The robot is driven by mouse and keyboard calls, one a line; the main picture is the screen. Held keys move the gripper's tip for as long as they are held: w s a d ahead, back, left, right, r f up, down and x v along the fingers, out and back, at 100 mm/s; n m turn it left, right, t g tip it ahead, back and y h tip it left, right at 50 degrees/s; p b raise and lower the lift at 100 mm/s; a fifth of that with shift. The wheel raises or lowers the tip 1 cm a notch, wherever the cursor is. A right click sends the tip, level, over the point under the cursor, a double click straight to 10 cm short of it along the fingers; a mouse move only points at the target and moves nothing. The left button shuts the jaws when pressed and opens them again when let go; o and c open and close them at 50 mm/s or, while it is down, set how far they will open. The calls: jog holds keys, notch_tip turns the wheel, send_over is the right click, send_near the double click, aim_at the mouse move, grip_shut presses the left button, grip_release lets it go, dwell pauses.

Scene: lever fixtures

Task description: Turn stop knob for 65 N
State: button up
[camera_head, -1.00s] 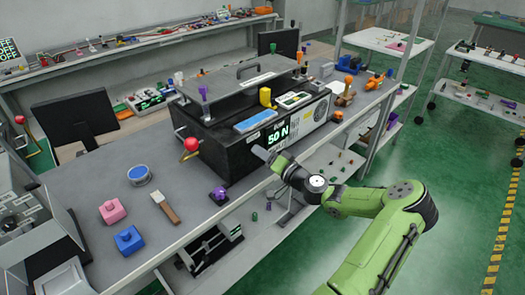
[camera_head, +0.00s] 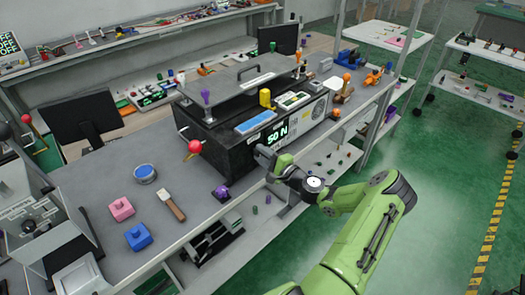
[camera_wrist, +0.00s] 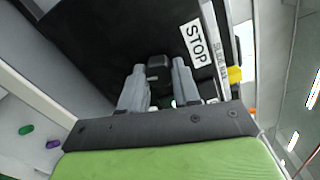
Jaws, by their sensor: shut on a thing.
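A black box with a green display (camera_head: 277,135) reading "50 N" stands on the bench in the head view. A "STOP" label (camera_wrist: 195,43) is on the box's dark face in the wrist view. A small dark knob (camera_wrist: 158,62) sits beside the label, between my fingertips. My gripper (camera_wrist: 158,80) is shut on this knob, with a grey finger on either side. In the head view my gripper (camera_head: 262,152) is at the box's front face, below the display, and hides the knob there.
A red-ball lever (camera_head: 195,146) stands at the box's left side. A purple-topped part (camera_head: 221,192) lies near the bench's front edge. Pink (camera_head: 120,208) and blue (camera_head: 138,236) blocks lie left on the bench.

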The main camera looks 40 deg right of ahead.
jog(key=shift+m+p, duration=0.5)
jog(key=shift+m, duration=0.7)
jog(key=shift+f, duration=0.1)
jog(key=o, duration=1.1)
jog(key=shift+c, duration=0.2)
jog(key=s, duration=1.5)
jog(key=shift+s+d, duration=0.2)
jog(key=shift+s, duration=0.2)
